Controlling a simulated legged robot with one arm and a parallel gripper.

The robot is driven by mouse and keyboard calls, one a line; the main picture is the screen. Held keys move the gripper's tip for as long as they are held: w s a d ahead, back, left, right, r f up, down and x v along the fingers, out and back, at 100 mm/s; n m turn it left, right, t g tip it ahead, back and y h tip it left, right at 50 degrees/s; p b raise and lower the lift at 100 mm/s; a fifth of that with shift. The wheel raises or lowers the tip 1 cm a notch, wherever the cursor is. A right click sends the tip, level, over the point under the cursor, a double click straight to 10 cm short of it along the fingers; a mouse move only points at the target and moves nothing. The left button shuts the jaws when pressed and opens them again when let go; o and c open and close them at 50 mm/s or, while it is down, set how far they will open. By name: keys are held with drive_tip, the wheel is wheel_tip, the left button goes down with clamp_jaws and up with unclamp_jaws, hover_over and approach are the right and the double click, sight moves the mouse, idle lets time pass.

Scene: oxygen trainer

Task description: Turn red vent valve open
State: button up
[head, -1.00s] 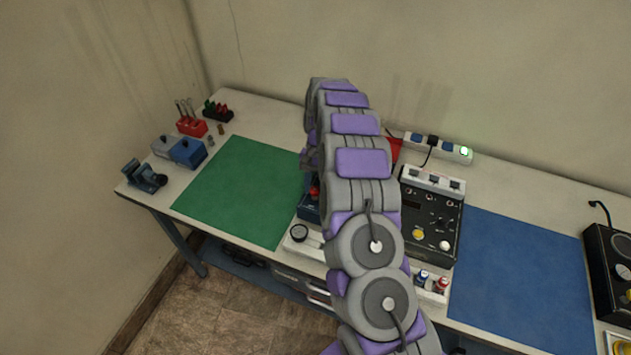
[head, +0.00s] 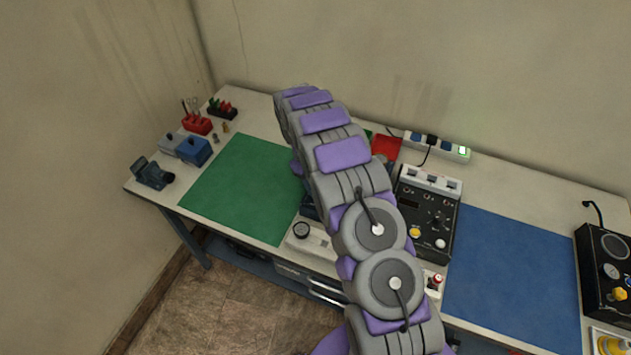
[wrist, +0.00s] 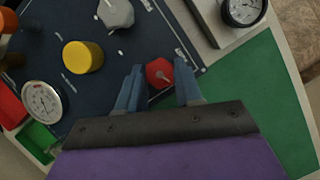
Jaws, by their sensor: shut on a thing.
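The red vent valve (wrist: 158,70) is a small red knob with a pale line, near the edge of a dark blue panel (wrist: 105,85) in the wrist view. My gripper (wrist: 158,78) has one blue finger on either side of the knob and is shut on it. My fingers partly cover the panel's edge. In the head view my arm hides the gripper and the knob; only a sliver of the blue panel box (head: 309,207) shows.
A yellow knob (wrist: 83,57), a grey knob (wrist: 116,14) and a gauge (wrist: 42,102) share the panel. Another gauge (wrist: 243,9) sits beside it. A green mat (head: 243,188) lies left, a black control box (head: 427,217) and blue mat (head: 512,265) right.

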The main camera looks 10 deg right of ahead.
drive_tip(key=shift+a+r+n+t+h+p, duration=0.1)
drive_tip(key=shift+n+t+h+p, duration=0.3)
drive_tip(key=shift+n, duration=0.7)
drive_tip(key=o, duration=1)
drive_tip(key=shift+w+p+v, duration=0.15)
drive_tip(key=shift+p+v, duration=0.15)
drive_tip(key=shift+v, duration=4)
drive_tip(key=shift+w+p+v, duration=0.1)
drive_tip(key=shift+p+v, duration=0.15)
drive_tip(key=shift+v, duration=4)
